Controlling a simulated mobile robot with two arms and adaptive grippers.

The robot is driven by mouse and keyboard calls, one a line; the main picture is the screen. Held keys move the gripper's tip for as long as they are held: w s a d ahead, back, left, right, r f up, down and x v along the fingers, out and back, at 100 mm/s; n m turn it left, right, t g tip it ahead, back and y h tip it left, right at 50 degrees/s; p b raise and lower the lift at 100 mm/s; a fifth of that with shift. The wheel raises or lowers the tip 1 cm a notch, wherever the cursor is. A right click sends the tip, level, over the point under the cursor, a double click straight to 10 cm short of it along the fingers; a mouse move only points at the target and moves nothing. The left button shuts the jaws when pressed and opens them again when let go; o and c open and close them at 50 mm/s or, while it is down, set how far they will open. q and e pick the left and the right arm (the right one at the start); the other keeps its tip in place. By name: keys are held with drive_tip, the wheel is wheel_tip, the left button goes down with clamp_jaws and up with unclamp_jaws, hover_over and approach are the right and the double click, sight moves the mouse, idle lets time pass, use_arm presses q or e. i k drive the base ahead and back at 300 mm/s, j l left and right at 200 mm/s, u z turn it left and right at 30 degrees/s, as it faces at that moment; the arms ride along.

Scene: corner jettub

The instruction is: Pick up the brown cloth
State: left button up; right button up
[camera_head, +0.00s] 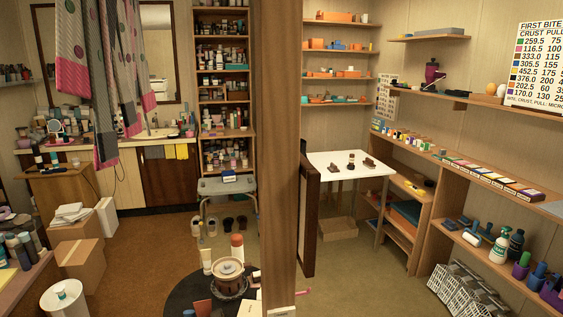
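I cannot make out a cloth that is clearly brown. A grey cloth (152,152) and a yellow cloth (182,151) hang over the front edge of the sink counter at the back left. Long grey and pink patterned cloths (75,60) hang from above at the upper left. Neither of my grippers is in view.
A wooden post (279,150) and a dark-framed panel (308,220) divide the space. A round dark table (190,292) with several items stands at the front. Boxes (80,258) and a white bin (64,299) stand at left. Brown floor (150,240) lies open between.

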sight(333, 168)
drive_tip(key=i+l+u, duration=0.15)
drive_tip(key=i+l, duration=0.2)
drive_tip(key=i+l+u, duration=0.1)
drive_tip(key=i+l, duration=0.25)
drive_tip(key=l, duration=0.15)
drive_tip(key=i+l+u, duration=0.15)
drive_tip(key=i+l, duration=0.15)
drive_tip(key=l, duration=0.15)
drive_tip(key=i+l+u, duration=0.1)
drive_tip(key=i+l, duration=0.2)
drive_tip(key=l, duration=0.2)
drive_tip(key=i+l+u, duration=0.15)
drive_tip(key=l, duration=0.35)
drive_tip(key=i+l+u, duration=0.1)
drive_tip(key=i+l, duration=0.25)
drive_tip(key=l, duration=0.25)
drive_tip(key=i+l+u, duration=0.15)
drive_tip(key=l, duration=0.4)
drive_tip(key=i+l+u, duration=0.15)
drive_tip(key=i+l, duration=0.15)
drive_tip(key=l, duration=0.3)
